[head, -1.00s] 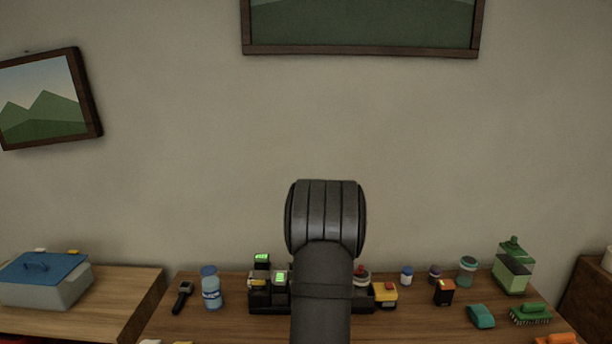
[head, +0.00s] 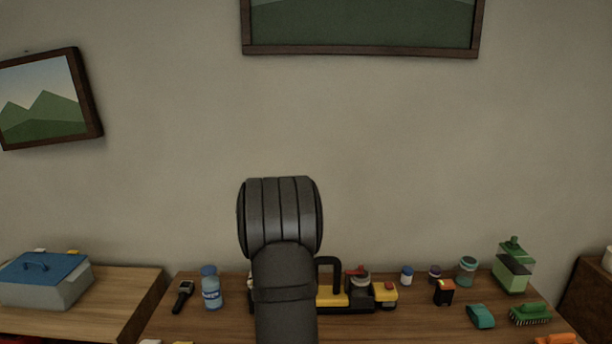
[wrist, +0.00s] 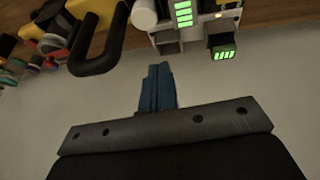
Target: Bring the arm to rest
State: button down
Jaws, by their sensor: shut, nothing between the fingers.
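My gripper (wrist: 159,88) shows in the wrist view, its blue fingers together and empty. It is apart from the things on the table, with the grey wall behind it. In the head view my dark arm stands upright in the middle of the picture, and the gripper itself cannot be made out there.
The wooden table (head: 400,330) holds a blue bottle (head: 211,288), a yellow tool with a black handle (head: 330,298), a green dispenser (head: 513,268) and a green brush (head: 530,314). A blue-lidded box (head: 45,280) stands left. Green-lit blocks (wrist: 184,14) show in the wrist view.

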jog(key=s+a+n+g+y, duration=0.15)
jog(key=s+a, duration=0.25)
jog(key=a, duration=0.8)
notch_tip(320, 180, up, 4)
jog(key=s+m+t, duration=0.1)
jog(key=m, duration=0.2)
jog(key=shift+h, duration=0.35)
jog(key=x, duration=1.4)
jog(key=shift+w+d+f, duration=0.15)
jog(key=shift+d+f, duration=0.05)
jog(key=shift+d, duration=0.2)
